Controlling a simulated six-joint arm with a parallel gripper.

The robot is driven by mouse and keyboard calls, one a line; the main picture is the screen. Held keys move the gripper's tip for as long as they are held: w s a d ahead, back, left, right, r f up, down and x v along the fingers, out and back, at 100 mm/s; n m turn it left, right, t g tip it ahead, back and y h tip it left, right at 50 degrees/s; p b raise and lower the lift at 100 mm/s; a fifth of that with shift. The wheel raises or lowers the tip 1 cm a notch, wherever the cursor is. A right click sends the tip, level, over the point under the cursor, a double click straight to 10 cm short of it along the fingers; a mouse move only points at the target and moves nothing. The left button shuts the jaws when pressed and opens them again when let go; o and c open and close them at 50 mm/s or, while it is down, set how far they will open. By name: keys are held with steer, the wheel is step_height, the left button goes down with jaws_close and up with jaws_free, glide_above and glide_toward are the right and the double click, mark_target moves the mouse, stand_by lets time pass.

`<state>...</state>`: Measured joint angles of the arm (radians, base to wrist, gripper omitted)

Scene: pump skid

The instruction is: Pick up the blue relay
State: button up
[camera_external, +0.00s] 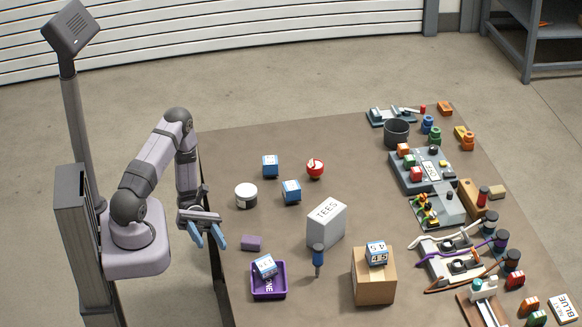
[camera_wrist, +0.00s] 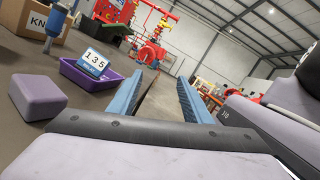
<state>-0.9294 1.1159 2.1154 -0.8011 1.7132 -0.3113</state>
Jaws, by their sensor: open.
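Several blue relays with white number labels are in the external view. One relay (camera_external: 270,166) stands at the back left of the table, and another relay (camera_external: 291,191) is just in front of it. A third relay (camera_external: 265,265) sits tilted in the purple tray (camera_external: 268,294); in the wrist view this relay (camera_wrist: 93,63) reads 135. A fourth relay (camera_external: 377,253) is on top of the cardboard box (camera_external: 374,283). My gripper (camera_external: 208,238) is open and empty near the table's left edge, apart from all relays. Its blue fingers (camera_wrist: 160,80) frame no relay.
A purple block (camera_external: 251,243) lies between my gripper and the tray. A white jar (camera_external: 246,195), red round part (camera_external: 315,168), TEES box (camera_external: 324,224) and blue-handled screwdriver (camera_external: 318,258) stand mid-table. Fixtures and small parts crowd the right side.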

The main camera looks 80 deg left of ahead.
mark_target(265, 265)
steer(key=w+t, duration=0.1)
steer(key=w, duration=0.1)
steer(key=w+d+t+y, duration=0.1)
steer(key=w+t, duration=0.1)
steer(key=w, duration=0.1)
steer(key=shift+d+r+m+y, duration=0.15)
steer(key=shift+d+m+y, duration=0.05)
steer(key=shift+m+y, duration=0.1)
steer(key=w+m+y, duration=0.1)
steer(key=w, duration=0.1)
steer(key=w+d+f+m+g+y+p, duration=0.1)
steer(key=w+y, duration=0.1)
steer(key=w+m+g+y, duration=0.1)
steer(key=m, duration=0.1)
steer(key=shift+w+d+f+y+p, duration=0.2)
steer(key=shift+w+y+p, duration=0.1)
steer(key=shift+w, duration=0.1)
steer(key=shift+w+a+y, duration=0.1)
steer(key=shift+w+y, duration=0.3)
steer(key=shift+w, duration=0.2)
steer(key=shift+f+p+x, duration=0.2)
steer(key=shift+p+x, duration=0.95)
steer(key=shift+x, duration=2.55)
steer(key=shift+a, duration=0.1)
steer(key=c, duration=0.9)
steer(key=shift+r, duration=0.2)
steer(key=shift+r+b, duration=0.4)
steer(key=shift+r, duration=4.45)
